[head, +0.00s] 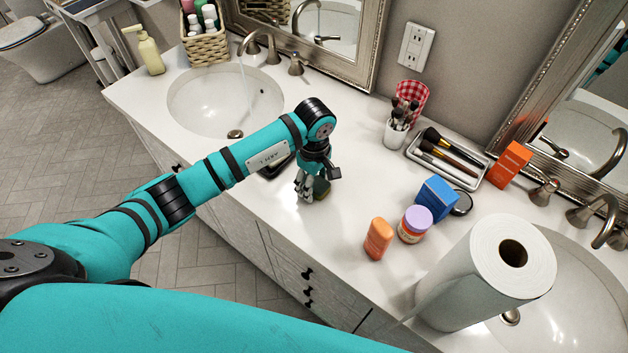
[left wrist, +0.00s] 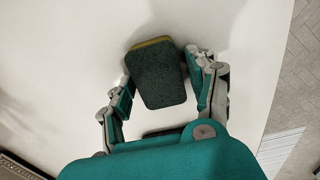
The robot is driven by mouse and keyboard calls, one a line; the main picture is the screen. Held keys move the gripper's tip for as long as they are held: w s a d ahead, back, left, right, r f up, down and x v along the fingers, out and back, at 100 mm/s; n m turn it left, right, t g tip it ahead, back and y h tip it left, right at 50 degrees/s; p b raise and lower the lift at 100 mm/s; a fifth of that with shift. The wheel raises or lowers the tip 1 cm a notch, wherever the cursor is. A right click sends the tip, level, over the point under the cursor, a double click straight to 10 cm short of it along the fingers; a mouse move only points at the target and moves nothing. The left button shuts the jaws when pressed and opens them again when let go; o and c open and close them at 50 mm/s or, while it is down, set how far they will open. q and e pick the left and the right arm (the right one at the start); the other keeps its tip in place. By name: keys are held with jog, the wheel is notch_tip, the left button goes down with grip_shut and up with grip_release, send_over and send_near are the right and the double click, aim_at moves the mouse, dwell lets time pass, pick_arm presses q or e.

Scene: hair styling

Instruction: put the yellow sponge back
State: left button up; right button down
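The yellow sponge (left wrist: 160,75) has a dark green scouring face turned to the left wrist camera, with a thin yellow edge along its top. In the head view the sponge (head: 321,189) shows as a small olive patch at the fingertips, at the counter's front part. My left gripper (head: 307,188) points down there. In the left wrist view the left gripper (left wrist: 160,78) has one finger on each side of the sponge, close against its edges. Whether the sponge touches the counter is unclear. My right gripper is not in view.
A dark flat object (head: 275,166) is partly hidden behind my left arm. The left sink (head: 195,105) has running water. To the right stand an orange bottle (head: 378,239), a purple-lidded jar (head: 414,224), a blue box (head: 437,200), a brush tray (head: 475,181) and a paper roll (head: 470,280).

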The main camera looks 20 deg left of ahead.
pick_arm(q)
jog(key=shift+o, duration=0.2)
jog(key=shift+r, duration=0.35)
notch_tip(320, 180, up, 12)
jog(key=b, duration=0.3)
jog(key=shift+f+b, duration=0.2)
jog(key=shift+b, duration=0.15)
